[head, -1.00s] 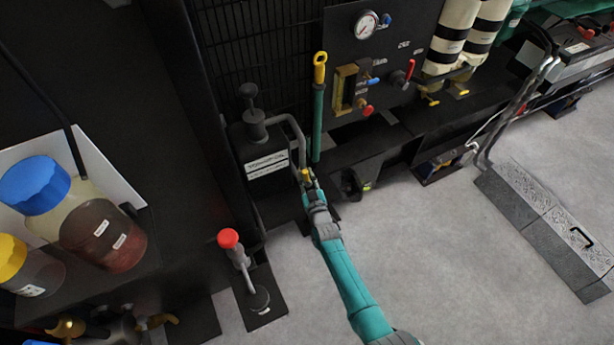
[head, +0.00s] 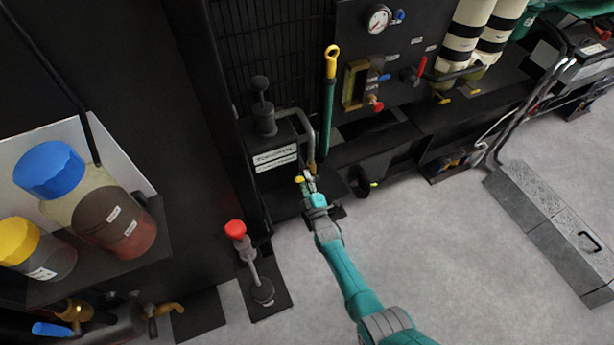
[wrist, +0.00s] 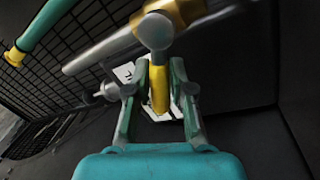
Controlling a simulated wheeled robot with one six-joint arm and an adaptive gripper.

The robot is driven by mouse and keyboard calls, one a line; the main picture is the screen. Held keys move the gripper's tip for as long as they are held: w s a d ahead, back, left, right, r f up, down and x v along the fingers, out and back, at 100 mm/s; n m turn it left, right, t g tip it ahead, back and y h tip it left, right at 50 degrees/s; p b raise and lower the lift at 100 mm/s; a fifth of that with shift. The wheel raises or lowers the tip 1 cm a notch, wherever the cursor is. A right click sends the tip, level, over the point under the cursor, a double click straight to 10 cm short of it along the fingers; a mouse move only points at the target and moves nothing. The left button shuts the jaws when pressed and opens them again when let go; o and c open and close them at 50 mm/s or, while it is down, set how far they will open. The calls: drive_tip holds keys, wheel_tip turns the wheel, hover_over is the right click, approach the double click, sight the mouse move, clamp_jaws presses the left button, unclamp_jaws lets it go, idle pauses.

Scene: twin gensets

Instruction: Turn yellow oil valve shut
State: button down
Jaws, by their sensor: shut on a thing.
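The yellow oil valve's lever (wrist: 159,90) stands between my gripper's two fingers in the wrist view. Its round grey hub and brass body (wrist: 183,13) sit on a grey pipe (wrist: 110,48), and the lever points across that pipe. My gripper (wrist: 158,98) is shut on the lever. In the head view my gripper (head: 309,184) is low beside the black tank, at the foot of its bent pipe. A yellow lever end (head: 299,179) shows just left of the fingertips. The fingers partly hide the valve there.
The black tank (head: 258,181) with white labels stands left of the valve. A green pole with a yellow top (head: 329,105) rises behind. A red-knobbed lever (head: 236,230) stands at lower left. Grey floor (head: 430,260) is open to the right.

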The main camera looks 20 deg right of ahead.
drive_tip(key=n, duration=0.2)
drive_tip(key=f+n+y, duration=0.1)
drive_tip(key=n, duration=0.1)
drive_tip(key=f+n, duration=0.1)
drive_tip(key=n, duration=0.1)
drive_tip(key=shift+a+f+y, duration=0.1)
drive_tip(key=shift+a+y, duration=0.15)
drive_tip(key=shift+y, duration=0.15)
drive_tip(key=shift+n, duration=0.3)
drive_tip(key=c, duration=1)
unclamp_jaws()
drive_tip(key=shift+s+f, duration=0.1)
drive_tip(key=v, duration=1.2)
